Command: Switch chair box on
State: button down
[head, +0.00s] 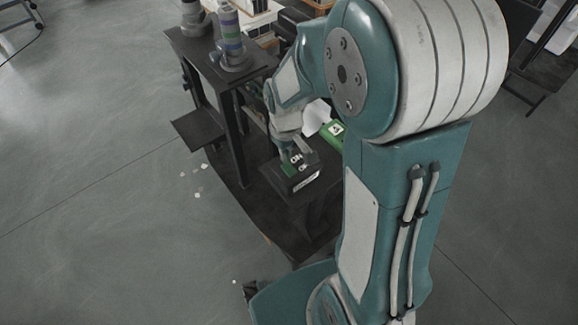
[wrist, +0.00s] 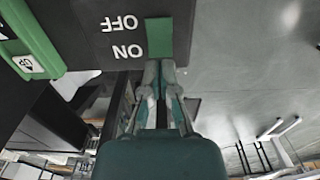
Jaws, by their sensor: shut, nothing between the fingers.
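A black box (head: 306,181) with white ON and OFF lettering and a green switch (head: 289,169) sits on the dark stand in the head view. I take it as the chair box; its front label is too small to read. In the wrist view the box (wrist: 85,30) is upside down, with the green switch (wrist: 159,38) beside the lettering. My gripper (wrist: 160,68) is shut and empty, its fingertips at the ON-side end of the green switch. I cannot tell whether they touch it. In the head view my gripper (head: 286,154) is just above the box.
A green block (head: 333,131) with a white arrow label is close to the right of the box; it also shows in the wrist view (wrist: 35,45). A dark table (head: 190,47) with a ringed cylinder (head: 231,40) stands behind. Grey floor is open at left.

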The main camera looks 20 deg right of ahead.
aim_at(286, 165)
jog(key=shift+f, duration=1.35)
dwell(1.0)
jog(key=shift+r, duration=3.55)
